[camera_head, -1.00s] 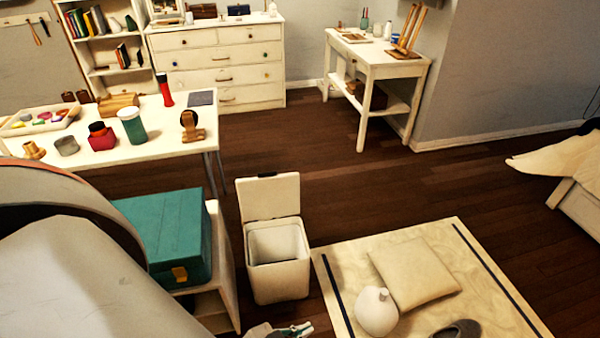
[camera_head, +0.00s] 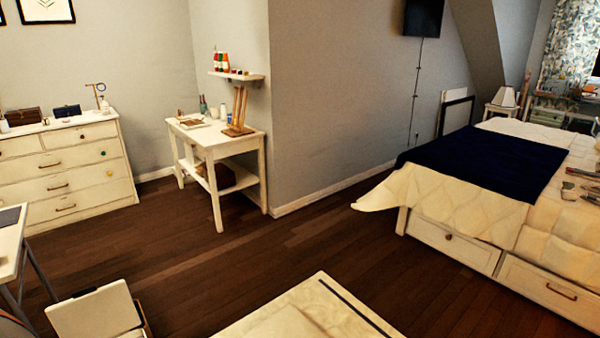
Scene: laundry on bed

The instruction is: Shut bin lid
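The white bin's lid (camera_head: 95,314) stands raised at the bottom left of the head view. Only a sliver of the bin's body (camera_head: 147,325) shows at its right, and the rest is cut off by the lower picture edge. Neither of my grippers is in view, so their distance from the lid cannot be seen.
A table edge (camera_head: 12,245) is at the left. A dresser (camera_head: 70,170), a small side table (camera_head: 215,150) and a bed with drawers (camera_head: 460,215) stand farther back. Dark wooden floor (camera_head: 230,260) is clear between them.

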